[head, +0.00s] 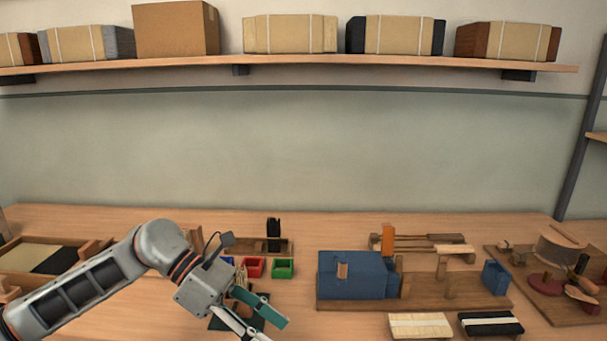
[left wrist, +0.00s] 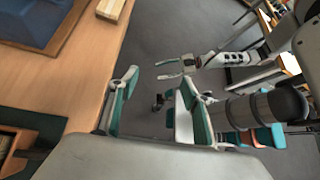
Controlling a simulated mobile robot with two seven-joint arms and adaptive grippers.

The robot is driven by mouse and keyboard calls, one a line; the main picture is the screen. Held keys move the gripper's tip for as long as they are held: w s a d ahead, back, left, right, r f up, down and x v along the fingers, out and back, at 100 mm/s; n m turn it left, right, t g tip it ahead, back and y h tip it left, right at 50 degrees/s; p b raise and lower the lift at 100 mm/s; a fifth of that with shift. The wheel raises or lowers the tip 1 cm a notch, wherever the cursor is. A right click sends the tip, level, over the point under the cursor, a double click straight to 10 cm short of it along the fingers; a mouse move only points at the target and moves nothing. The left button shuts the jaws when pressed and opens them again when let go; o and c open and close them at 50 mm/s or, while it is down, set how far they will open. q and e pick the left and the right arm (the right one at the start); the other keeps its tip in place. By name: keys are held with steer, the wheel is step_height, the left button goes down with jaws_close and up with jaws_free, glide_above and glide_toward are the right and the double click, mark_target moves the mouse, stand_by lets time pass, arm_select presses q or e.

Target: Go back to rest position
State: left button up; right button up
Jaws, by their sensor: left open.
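My left gripper (head: 265,322) hangs over the front part of the workbench in the head view, with teal finger pads. In the left wrist view its two fingers (left wrist: 160,80) are spread wide with nothing between them, beside the bench edge and over the grey floor. A second gripper with teal fingers (left wrist: 172,69), which looks like my right one, is in the left wrist view, away from the bench. Its fingers are apart and look empty. It is out of the head view.
Close to my left gripper are a red bin (head: 254,267) and a green bin (head: 283,268). A blue block (head: 350,275) on a wooden base stands to its right. Brush-like blocks (head: 420,325) lie at the front. A shelf (head: 300,61) with boxes runs above.

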arm_select(q)
steer(key=s+d+r+n+t+h, duration=0.3)
steer(key=d+n+h, duration=0.5)
steer(key=n+h, duration=0.15)
steer(key=w+a+f+n+t+y+p, duration=0.15)
steer(key=a+f+n+t+y, duration=0.45)
steer(key=n, duration=0.7)
steer(key=w+a+f+n+t+y, duration=0.35)
steer(key=f+n+t, duration=0.35)
steer(key=n+t, duration=0.45)
steer(key=s+a+f+n+g+y, duration=0.2)
steer(key=s+a+f+n, duration=0.2)
steer(key=f, duration=0.4)
steer(key=s+a+f+n+g+y, duration=0.3)
steer(key=s+a+f+n, duration=0.1)
steer(key=s+f+n, duration=0.2)
steer(key=s+a+f+n+g+y, duration=0.2)
steer(key=s+a+f+n+y, duration=0.1)
steer(key=s+f, duration=0.5)
steer(key=shift+s+a+f+n+p, duration=0.15)
steer(key=shift+a+f+n+p, duration=0.15)
steer(key=shift+a+f+n, duration=0.65)
